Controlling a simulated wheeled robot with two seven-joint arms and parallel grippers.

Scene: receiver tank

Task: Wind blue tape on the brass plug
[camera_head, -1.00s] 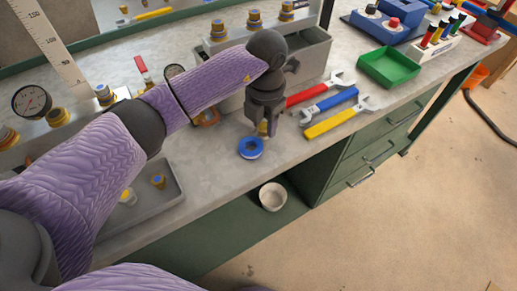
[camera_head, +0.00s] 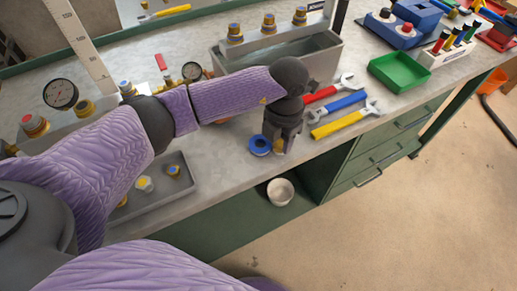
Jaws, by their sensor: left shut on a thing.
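My left gripper (camera_head: 279,146) points down over the bench near its front edge. It is shut on a small brass plug (camera_head: 278,148), of which only a little shows between and below the fingers. I cannot tell whether the plug and tape touch. My right gripper is not in view.
A grey tray (camera_head: 185,187) with several fittings lies left on the bench. Red (camera_head: 325,92), blue (camera_head: 338,104) and yellow (camera_head: 340,122) wrenches lie right of the gripper. A green tray (camera_head: 397,71) is farther right. A white bowl (camera_head: 280,192) stands below the bench top.

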